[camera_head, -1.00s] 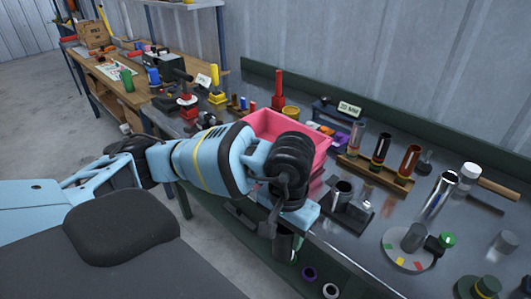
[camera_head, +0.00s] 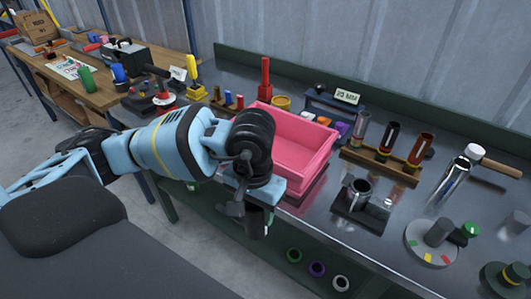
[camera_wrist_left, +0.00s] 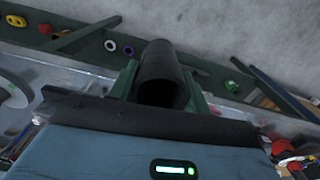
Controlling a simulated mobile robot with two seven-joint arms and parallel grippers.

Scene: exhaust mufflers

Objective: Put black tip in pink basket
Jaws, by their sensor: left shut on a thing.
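The black tip (camera_wrist_left: 160,72) is a dark hollow cylinder. In the left wrist view it sits between the fingers of my left gripper (camera_wrist_left: 162,95), which is shut on it. In the head view the gripper (camera_head: 254,208) hangs just off the table's front edge, with the lower part of the tip (camera_head: 254,224) showing below it. The pink basket (camera_head: 318,170) stands on the table just behind and to the right of the gripper. My arm covers its left front part. My right gripper is not in view.
Coloured rings (camera_head: 317,269) sit on the green front panel below.

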